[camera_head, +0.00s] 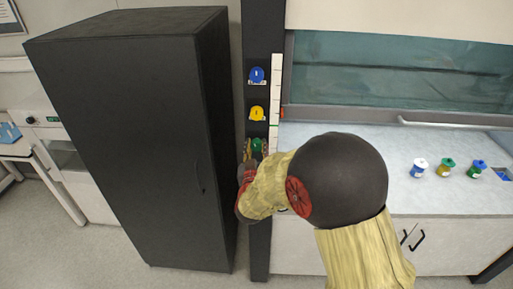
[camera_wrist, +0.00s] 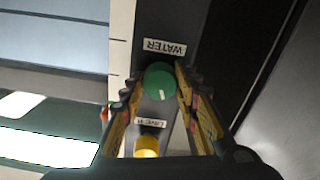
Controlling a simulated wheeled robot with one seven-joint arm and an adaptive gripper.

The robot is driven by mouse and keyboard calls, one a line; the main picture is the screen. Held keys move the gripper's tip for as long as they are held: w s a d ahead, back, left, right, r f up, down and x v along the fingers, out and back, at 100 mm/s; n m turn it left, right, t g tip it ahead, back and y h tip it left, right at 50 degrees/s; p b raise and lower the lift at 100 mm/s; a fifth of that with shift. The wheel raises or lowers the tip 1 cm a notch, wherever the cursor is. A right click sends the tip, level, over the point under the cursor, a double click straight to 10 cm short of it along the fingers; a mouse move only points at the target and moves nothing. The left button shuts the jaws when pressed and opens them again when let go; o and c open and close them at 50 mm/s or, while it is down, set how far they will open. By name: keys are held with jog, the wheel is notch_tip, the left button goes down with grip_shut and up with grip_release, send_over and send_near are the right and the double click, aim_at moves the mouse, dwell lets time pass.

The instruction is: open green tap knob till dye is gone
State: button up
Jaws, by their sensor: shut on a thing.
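The green tap knob (camera_head: 257,145) is the lowest of three round knobs on the dark vertical post. In the wrist view the green knob (camera_wrist: 159,80) has a pale pointer mark toward the lower side, and a label reading WATER (camera_wrist: 164,47) stands upside down above it. My gripper (camera_wrist: 160,88) has one finger on each side of the green knob and is shut on it. In the head view my gripper (camera_head: 256,150) is at the knob, partly hidden behind my arm. No dye can be made out.
A yellow knob (camera_head: 257,114) and a blue knob (camera_head: 257,75) sit above on the post. A tall dark cabinet (camera_head: 130,140) stands close on the left. The bench (camera_head: 440,200) on the right bears several small lidded jars, including a blue-and-white jar (camera_head: 418,168).

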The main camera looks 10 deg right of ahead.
jog(key=n, duration=0.5)
jog(key=shift+n+p, duration=0.3)
jog(key=shift+p, duration=0.05)
jog(key=n+p, duration=0.1)
jog(key=n, duration=0.3)
jog(key=shift+n, duration=0.3)
jog(key=shift+a+f, duration=0.1)
jog(key=o, duration=1.2)
jog(key=shift+c, duration=0.2)
jog(key=v, duration=1.2)
